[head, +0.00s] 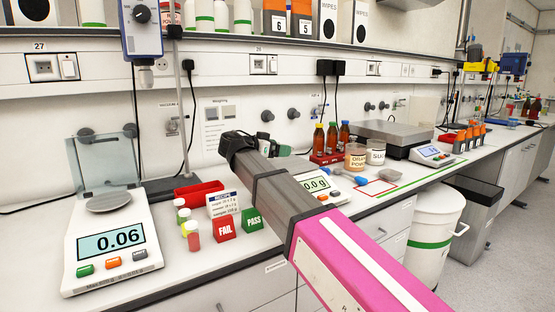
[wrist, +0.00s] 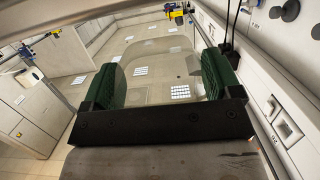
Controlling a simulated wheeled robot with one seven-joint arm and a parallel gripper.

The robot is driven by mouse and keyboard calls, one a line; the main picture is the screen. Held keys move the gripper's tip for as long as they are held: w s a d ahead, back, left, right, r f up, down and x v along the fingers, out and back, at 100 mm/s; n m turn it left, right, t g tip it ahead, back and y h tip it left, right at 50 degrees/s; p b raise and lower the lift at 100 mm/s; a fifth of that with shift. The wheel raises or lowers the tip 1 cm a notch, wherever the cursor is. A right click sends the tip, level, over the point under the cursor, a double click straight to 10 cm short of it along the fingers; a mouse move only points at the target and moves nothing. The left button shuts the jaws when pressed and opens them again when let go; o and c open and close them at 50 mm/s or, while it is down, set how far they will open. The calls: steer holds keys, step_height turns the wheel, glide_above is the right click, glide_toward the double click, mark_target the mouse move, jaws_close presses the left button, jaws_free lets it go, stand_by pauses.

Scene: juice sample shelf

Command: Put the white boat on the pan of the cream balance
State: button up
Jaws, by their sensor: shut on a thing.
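The cream balance (head: 128,272) stands at the left of the bench and its display reads 0.06. Its round grey pan (head: 108,201) looks empty, with a clear shield behind it. My gripper (head: 262,141) is above the middle of the bench, to the right of the balance and apart from it. In the wrist view, the green pads of my gripper (wrist: 160,85) stand apart with a pale, rounded, see-through shape between them, which I take for the white boat (wrist: 160,60). The boat cannot be made out clearly in the head view.
A red tray (head: 198,192), small capped vials (head: 190,232) and the FAIL (head: 224,229) and PASS (head: 252,220) blocks lie between the balance and my arm. A stand rod (head: 189,115) rises behind. A second display (head: 317,185) is partly hidden by my arm.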

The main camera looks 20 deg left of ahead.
mark_target(277, 165)
steer(key=shift+f, duration=1.85)
steer(key=shift+f, duration=0.1)
steer(key=o, duration=0.7)
steer(key=v, duration=0.7)
steer(key=shift+s+a, duration=0.1)
steer(key=shift+s, duration=0.2)
